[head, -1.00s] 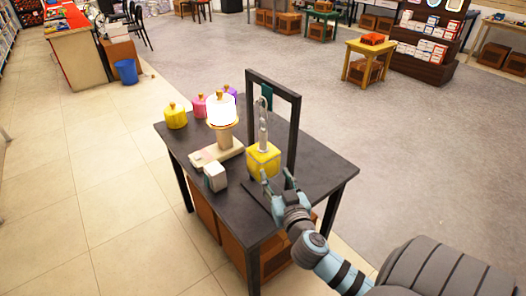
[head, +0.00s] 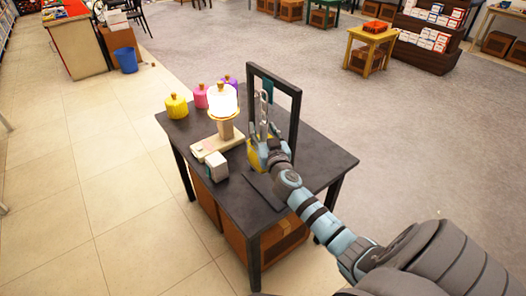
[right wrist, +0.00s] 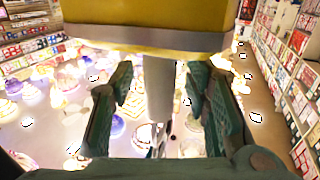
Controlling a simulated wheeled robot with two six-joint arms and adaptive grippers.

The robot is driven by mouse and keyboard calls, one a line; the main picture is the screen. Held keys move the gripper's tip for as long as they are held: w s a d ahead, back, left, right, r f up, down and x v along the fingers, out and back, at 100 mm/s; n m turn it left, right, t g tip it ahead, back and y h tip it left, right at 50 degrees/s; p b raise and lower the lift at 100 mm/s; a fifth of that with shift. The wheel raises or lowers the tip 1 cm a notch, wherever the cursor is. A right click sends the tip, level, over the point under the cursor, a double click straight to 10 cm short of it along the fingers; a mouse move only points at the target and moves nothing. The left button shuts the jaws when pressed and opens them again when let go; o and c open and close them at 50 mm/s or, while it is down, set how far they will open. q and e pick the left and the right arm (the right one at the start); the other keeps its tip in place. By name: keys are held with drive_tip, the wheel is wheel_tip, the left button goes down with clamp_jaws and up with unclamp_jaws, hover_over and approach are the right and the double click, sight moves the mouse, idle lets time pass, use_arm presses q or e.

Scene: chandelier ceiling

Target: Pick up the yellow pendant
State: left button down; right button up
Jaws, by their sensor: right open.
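The yellow pendant (head: 255,156) hangs inside a black upright frame (head: 297,125) on a dark table. My right gripper (head: 266,134) covers part of it in the head view. The right gripper is open, its fingers at the height of the pendant's upper fitting. In the right wrist view, the pendant's yellow body (right wrist: 160,15) fills the top edge, with a grey band under it. A pale grey stem (right wrist: 160,85) runs between the two open fingers of the gripper (right wrist: 163,100), with a gap on either side. My left gripper is not in view.
The dark table (head: 320,161) also holds a lit lamp (head: 223,101), a small white box (head: 216,167), and yellow (head: 176,106), pink (head: 200,96) and purple (head: 230,83) domed items. Floor around the table is free.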

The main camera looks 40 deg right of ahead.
drive_tip(key=shift+s, duration=0.1)
clamp_jaws()
drive_tip(key=shift+r, duration=0.1)
